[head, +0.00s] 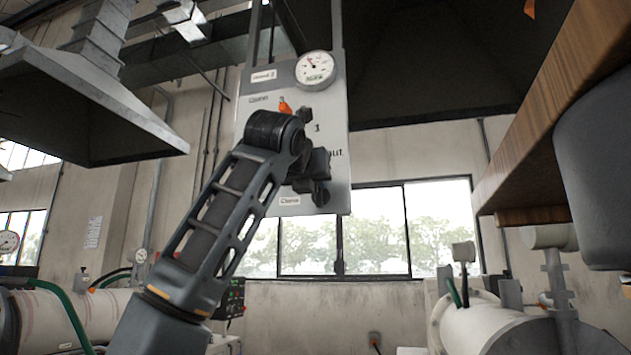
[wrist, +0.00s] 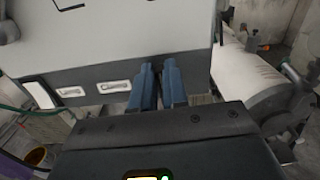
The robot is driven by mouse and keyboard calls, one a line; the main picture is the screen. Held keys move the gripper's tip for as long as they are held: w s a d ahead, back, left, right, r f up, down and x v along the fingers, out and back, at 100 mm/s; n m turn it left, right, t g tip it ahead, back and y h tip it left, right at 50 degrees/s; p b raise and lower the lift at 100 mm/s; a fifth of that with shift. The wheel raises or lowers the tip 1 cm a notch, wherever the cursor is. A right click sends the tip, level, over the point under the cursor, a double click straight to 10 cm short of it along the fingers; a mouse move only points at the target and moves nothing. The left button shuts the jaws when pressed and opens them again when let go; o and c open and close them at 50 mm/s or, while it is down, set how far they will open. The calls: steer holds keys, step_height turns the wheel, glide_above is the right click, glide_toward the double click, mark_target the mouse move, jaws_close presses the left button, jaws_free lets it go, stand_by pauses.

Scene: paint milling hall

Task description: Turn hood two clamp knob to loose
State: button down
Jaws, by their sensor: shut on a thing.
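The knob's setting cannot be read.
An orange-tipped handle (head: 285,106) sits on the panel's upper part. A grey hood (head: 85,105) hangs at left and a dark hood spreads behind. A wooden shelf edge (head: 560,110) and grey vessel (head: 595,170) stand close at right. White mill drums (head: 490,325) lie below.

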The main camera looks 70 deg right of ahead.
steer(key=shift+w+a+f+n+b, duration=0.1)
steer(key=shift+w+f+n+b, duration=0.3)
steer(key=shift+n+b, duration=1.85)
steer(key=shift+w+d+f+n+b, duration=0.1)
steer(key=shift+w+f+n+b, duration=0.6)
steer(key=shift+n, duration=2.85)
steer(key=shift+w+a+f+n+b, duration=0.15)
steer(key=shift+n+b, duration=1.7)
steer(key=shift+n, duration=1.05)
steer(key=c, duration=1.1)
jaws_free()
steer(key=shift+c, duration=0.2)
steer(key=a+b, duration=0.1)
steer(key=a, duration=0.6)
steer(key=shift+s+a, duration=0.35)
